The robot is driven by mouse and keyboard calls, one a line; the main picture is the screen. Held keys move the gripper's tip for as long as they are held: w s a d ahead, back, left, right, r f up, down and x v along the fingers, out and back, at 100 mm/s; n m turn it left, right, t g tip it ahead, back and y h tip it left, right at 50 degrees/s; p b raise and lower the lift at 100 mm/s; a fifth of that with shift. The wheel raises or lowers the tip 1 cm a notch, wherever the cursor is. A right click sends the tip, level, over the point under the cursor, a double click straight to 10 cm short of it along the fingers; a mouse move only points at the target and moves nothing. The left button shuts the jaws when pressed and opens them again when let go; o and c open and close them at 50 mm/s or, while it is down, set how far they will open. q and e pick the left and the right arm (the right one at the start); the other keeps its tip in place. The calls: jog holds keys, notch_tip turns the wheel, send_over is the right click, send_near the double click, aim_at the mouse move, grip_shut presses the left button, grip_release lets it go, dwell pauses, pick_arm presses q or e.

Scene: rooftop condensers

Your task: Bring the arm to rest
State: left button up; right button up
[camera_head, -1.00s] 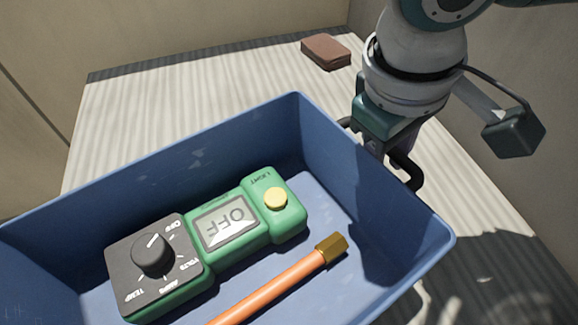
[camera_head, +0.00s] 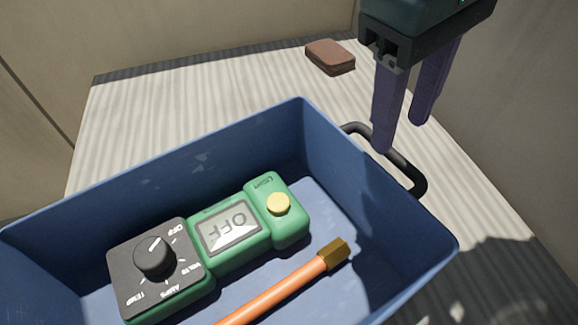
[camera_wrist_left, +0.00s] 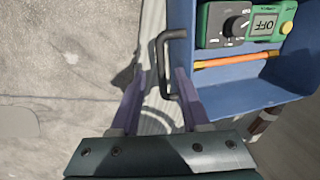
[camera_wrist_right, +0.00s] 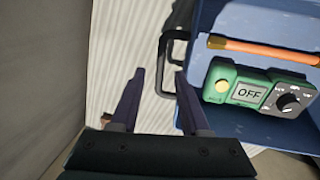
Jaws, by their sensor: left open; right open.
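The blue tote (camera_head: 350,165) stands on a pale ribbed surface. Its black right-hand handle (camera_head: 412,175) sticks out beyond the wall. My right gripper (camera_head: 401,137) is open and empty, fingers pointing down above that handle; in the right wrist view the handle bar (camera_wrist_right: 163,65) shows between the fingertips (camera_wrist_right: 160,73), apart from them. My left gripper (camera_wrist_left: 160,72) is open, out of the head view; the other handle (camera_wrist_left: 160,60) appears between its fingers, and I cannot tell whether they touch it. The green meter (camera_head: 235,230) reading OFF and an orange rod with brass end (camera_head: 290,288) lie in the tote.
A brown block (camera_head: 330,57) lies on the ribbed surface (camera_head: 220,90) behind the tote. Beige walls (camera_head: 200,30) close in at the back and right. The ribbed surface behind the tote is otherwise clear.

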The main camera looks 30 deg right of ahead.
jog(key=shift+a+r, duration=0.2)
jog(key=shift+r, duration=1.05)
